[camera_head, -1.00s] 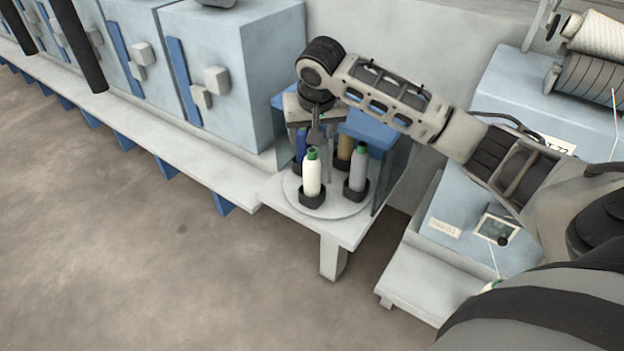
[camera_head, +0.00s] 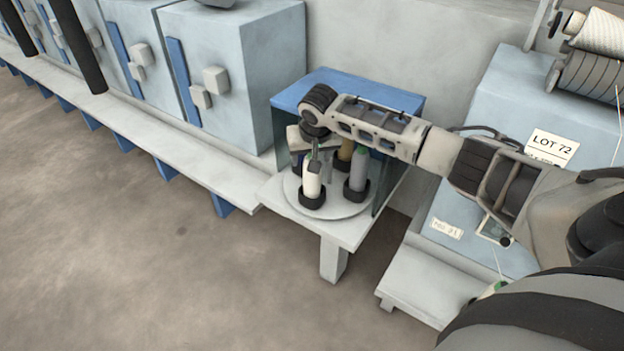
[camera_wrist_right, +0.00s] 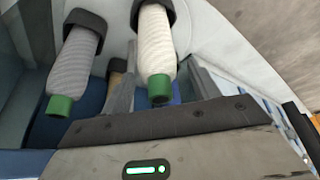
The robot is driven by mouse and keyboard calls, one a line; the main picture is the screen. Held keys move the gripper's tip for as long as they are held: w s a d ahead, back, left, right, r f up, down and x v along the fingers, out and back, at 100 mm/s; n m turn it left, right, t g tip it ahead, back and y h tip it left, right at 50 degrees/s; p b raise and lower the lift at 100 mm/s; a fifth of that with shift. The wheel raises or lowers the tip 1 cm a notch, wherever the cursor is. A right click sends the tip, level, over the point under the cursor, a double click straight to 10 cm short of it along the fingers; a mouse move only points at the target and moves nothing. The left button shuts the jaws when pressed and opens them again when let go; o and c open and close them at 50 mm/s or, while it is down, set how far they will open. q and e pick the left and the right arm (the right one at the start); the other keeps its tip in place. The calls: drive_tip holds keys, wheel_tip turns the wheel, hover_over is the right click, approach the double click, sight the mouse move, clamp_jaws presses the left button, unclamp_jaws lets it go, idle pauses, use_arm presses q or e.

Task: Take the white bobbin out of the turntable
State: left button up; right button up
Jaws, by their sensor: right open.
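The white bobbin (camera_head: 311,186) stands upright in a black holder at the front of the round turntable (camera_head: 338,210). In the right wrist view the white bobbin (camera_wrist_right: 156,45) shows with its green tip towards the camera. My right gripper (camera_head: 314,158) is at the bobbin's upper end in the head view, partly covering it. In the wrist view the right gripper (camera_wrist_right: 162,80) is open, one finger on each side of the white bobbin; I cannot tell whether they touch it. My left gripper is out of view.
A grey bobbin (camera_head: 358,171) stands close to the right, with a tan bobbin (camera_head: 345,152) behind. A blue bobbin is mostly hidden by my arm. A blue-topped housing (camera_head: 385,98) with clear sides surrounds the turntable's back. Floor in front is clear.

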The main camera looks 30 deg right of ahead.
clamp_jaws()
drive_tip(key=shift+r, duration=0.1)
